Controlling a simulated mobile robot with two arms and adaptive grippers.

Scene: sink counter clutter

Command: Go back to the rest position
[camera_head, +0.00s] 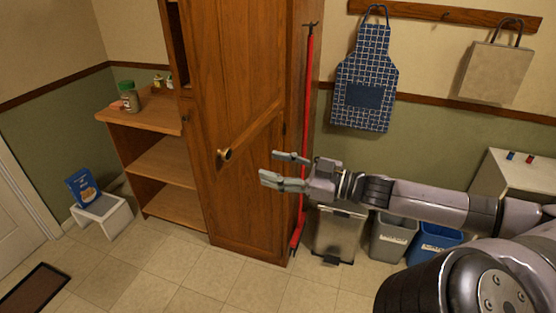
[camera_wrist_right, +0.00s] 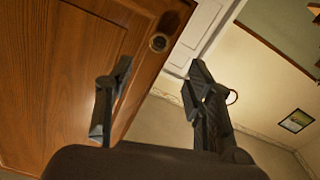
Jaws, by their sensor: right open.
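My right gripper (camera_head: 284,170) reaches in from the right in the head view and points left, in front of the wooden cabinet (camera_head: 232,110). Its fingers are spread apart with nothing between them. In the right wrist view, the two fingers of my right gripper (camera_wrist_right: 155,95) also stand apart and empty, with the wooden door and its round knob (camera_wrist_right: 158,43) beyond. The same knob (camera_head: 224,155) shows in the head view to the left of the fingertips, apart from them in the picture. My left gripper is in neither view.
Shelves (camera_head: 162,165) with jars stand left of the cabinet. A red pole (camera_head: 306,120) stands by the cabinet. Bins (camera_head: 392,238) stand below my right arm. An apron (camera_head: 365,80) hangs behind. The floor in front is clear.

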